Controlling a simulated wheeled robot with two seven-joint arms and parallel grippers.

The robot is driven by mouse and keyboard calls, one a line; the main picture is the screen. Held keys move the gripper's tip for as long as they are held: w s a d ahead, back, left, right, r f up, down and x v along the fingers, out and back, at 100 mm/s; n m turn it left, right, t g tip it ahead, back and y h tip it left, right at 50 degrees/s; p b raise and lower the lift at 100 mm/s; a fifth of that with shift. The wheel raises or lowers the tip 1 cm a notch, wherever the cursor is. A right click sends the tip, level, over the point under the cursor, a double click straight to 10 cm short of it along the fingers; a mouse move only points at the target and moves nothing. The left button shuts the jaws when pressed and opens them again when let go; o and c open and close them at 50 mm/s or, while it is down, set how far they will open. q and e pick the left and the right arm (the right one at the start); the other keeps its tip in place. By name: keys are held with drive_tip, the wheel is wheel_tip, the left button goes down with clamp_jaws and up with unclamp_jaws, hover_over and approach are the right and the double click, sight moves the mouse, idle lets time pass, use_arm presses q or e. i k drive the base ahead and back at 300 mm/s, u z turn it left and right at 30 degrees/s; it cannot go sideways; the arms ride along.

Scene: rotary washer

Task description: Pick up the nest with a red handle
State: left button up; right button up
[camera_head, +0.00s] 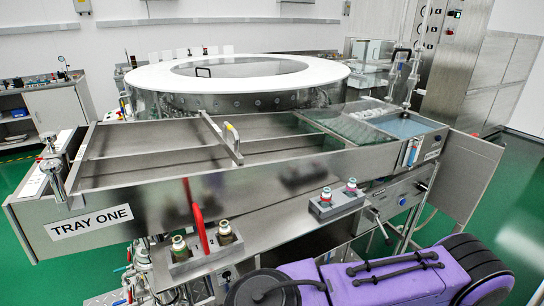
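A small metal nest with an upright red handle (200,229) stands at the front of the washer, below the tray edge.
A long steel tray unit labelled TRAY ONE (92,222) runs behind the nests. A round washer with a white ring top (237,73) stands behind it. A steel-topped ledge (275,237) lies between the two nests. A metal flap (466,176) juts out at the right.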

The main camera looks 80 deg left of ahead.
sight(204, 248)
drive_tip(key=z, duration=0.25)
drive_tip(key=i, duration=1.15)
drive_tip(key=u, duration=4.55)
drive_tip(key=i, duration=0.5)
drive_tip(key=z, duration=0.2)
drive_tip(key=k, duration=0.6)
drive_tip(key=z, duration=0.35)
drive_tip(key=i, duration=0.5)
drive_tip(key=u, duration=0.05)
